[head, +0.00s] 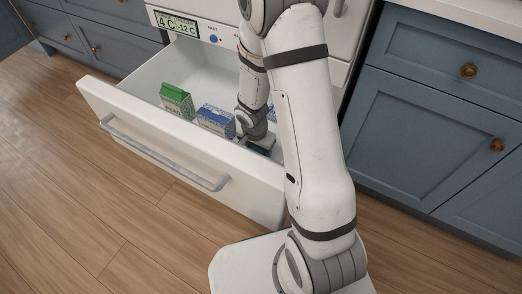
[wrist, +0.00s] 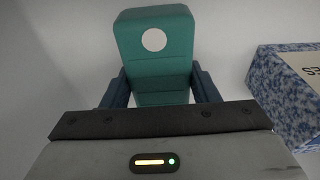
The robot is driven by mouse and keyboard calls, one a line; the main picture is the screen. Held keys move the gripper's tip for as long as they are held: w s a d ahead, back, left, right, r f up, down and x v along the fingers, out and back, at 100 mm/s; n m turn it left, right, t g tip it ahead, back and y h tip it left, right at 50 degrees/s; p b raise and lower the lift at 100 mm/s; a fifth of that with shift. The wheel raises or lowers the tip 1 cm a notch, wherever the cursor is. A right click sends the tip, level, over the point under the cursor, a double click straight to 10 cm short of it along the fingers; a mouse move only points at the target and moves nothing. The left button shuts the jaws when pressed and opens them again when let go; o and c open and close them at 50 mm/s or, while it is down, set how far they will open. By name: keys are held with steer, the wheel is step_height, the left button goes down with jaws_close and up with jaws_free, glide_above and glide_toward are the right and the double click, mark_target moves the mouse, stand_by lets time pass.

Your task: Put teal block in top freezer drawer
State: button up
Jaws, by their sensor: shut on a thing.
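The teal block (wrist: 155,65), with a white round dot on it, is between the two dark fingers of my gripper (wrist: 160,84) in the wrist view. My gripper is shut on it. In the head view my gripper (head: 248,138) reaches down into the open white drawer (head: 253,188), near its right end. A bit of the teal block (head: 263,150) shows there beside my arm. Pale drawer surface surrounds the block in the wrist view; I cannot tell whether the block touches the floor.
A green carton (head: 176,101) and a blue-and-white box (head: 215,119) are in the drawer, left of my gripper. A blue speckled box (wrist: 290,92) is close on the right in the wrist view. A display panel (head: 177,23) is above the drawer. Blue cabinets (head: 435,125) stand at right.

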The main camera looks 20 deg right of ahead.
steer(key=shift+f, duration=0.15)
steer(key=o, duration=1.2)
steer(key=shift+c, duration=0.2)
